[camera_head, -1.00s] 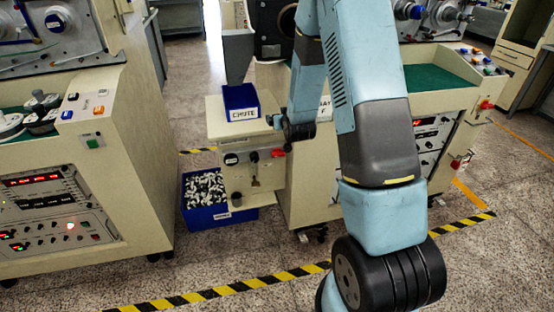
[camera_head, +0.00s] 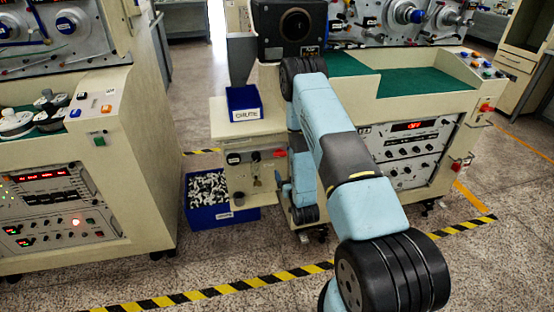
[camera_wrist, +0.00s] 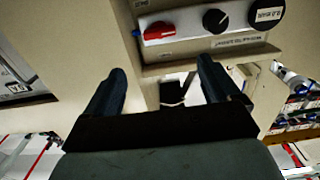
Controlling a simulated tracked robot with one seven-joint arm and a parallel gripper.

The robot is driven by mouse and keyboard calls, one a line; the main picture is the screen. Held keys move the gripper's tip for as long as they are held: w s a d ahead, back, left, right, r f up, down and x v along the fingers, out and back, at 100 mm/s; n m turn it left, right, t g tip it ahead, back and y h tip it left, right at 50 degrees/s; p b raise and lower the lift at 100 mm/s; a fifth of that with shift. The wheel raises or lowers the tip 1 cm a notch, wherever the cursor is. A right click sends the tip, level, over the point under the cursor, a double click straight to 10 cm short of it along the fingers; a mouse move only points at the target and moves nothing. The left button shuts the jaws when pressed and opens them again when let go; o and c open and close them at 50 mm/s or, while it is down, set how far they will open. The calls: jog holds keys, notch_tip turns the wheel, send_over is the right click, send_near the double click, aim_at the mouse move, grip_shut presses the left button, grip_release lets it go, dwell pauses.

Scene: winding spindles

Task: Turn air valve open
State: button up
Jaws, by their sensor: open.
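A red valve handle (camera_wrist: 158,32) sits on the small control panel in the wrist view, at the upper left, beside a black knob (camera_wrist: 215,21). The red handle also shows in the head view (camera_head: 280,153), at the panel's right end next to my arm. My gripper (camera_wrist: 164,76) is open, with nothing held between its two dark fingers. The fingers point toward the panel, and the red handle appears beyond their tips, apart from them. In the head view my gripper cannot be made out behind my arm.
A blue labelled bin (camera_head: 243,103) stands on the ledge above the panel. A blue crate (camera_head: 208,215) of small parts is on the floor below. The cream machine cabinet (camera_head: 390,100) is close to the arm.

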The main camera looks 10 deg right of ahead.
aim_at(281, 156)
jog(key=w, duration=1.3)
jog(key=shift+f, duration=0.4)
